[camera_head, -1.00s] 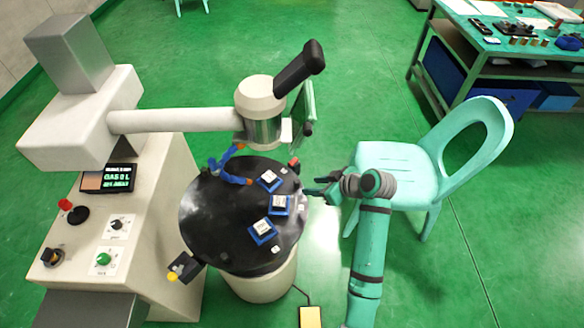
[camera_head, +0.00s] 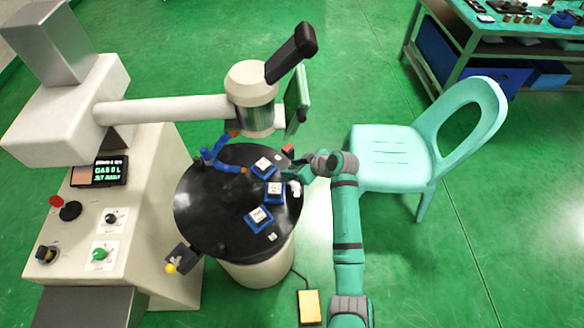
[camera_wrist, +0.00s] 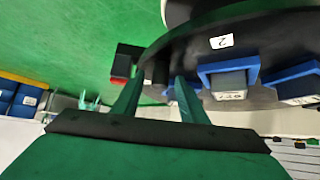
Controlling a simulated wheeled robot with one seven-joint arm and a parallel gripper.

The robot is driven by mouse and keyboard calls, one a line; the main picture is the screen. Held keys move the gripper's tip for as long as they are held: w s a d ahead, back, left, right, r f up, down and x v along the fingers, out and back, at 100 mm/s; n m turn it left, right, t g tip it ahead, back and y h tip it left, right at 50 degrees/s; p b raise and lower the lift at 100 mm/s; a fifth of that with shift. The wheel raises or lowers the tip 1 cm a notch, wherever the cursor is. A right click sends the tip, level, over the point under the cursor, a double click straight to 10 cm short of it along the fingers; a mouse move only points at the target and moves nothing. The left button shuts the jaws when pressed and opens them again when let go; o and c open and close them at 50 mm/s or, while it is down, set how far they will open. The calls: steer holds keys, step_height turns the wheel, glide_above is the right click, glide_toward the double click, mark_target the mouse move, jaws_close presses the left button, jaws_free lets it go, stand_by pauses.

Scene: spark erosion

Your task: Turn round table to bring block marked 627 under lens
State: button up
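The round table (camera_head: 205,225) is a black disc on a cream pedestal. Three blue holders with pale blocks sit on its right half: a far block (camera_head: 263,165), a middle block (camera_head: 274,188) and a near block (camera_head: 259,216). Their markings are too small to read in the head view. In the wrist view one block (camera_wrist: 230,86) has a marking that I cannot read surely. The lens (camera_head: 256,115) hangs from a cream arm above the table's far side. My gripper (camera_head: 291,174) is at the table's right rim. Its two fingers (camera_wrist: 160,82) are apart, with the dark rim ahead.
A blue bent piece (camera_head: 217,153) with orange ends is by the table's far edge. A red-tipped part (camera_head: 288,149) is near the rim. A control console (camera_head: 110,225) stands left, a turquoise chair (camera_head: 390,155) right, and a yellow pedal (camera_head: 309,306) lies on the floor.

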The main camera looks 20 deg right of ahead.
steer(key=shift+w+f, duration=0.1)
steer(key=shift+c, duration=0.6)
steer(key=shift+a, duration=0.1)
jaws_close()
steer(key=shift+w, duration=0.1)
